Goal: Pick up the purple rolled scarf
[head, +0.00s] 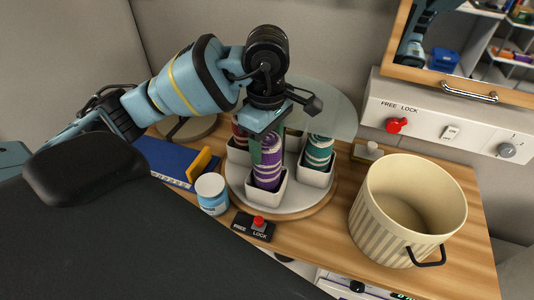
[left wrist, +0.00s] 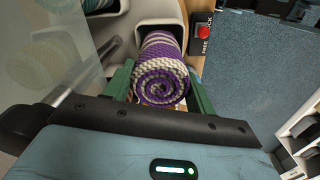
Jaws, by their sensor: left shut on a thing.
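The purple rolled scarf (head: 267,172), striped with cream, stands upright in a white cup on the round turntable (head: 310,211) in the head view. Its spiral end faces the camera in the left wrist view (left wrist: 160,82). My left gripper (head: 262,137) has come down over it from above. In the left wrist view its green fingers (left wrist: 160,90) lie on either side of the roll and are shut on it. The scarf's lower end is still inside its cup (head: 266,198). My right gripper is not in view.
A teal rolled scarf (head: 319,152) stands in another cup to the right, and a reddish one (head: 239,136) is partly hidden at left. A clear disc (head: 335,110) overhangs the turntable's back. A striped bin (head: 385,215), white jar (head: 211,193) and red-knobbed lock box (head: 254,226) stand nearby.

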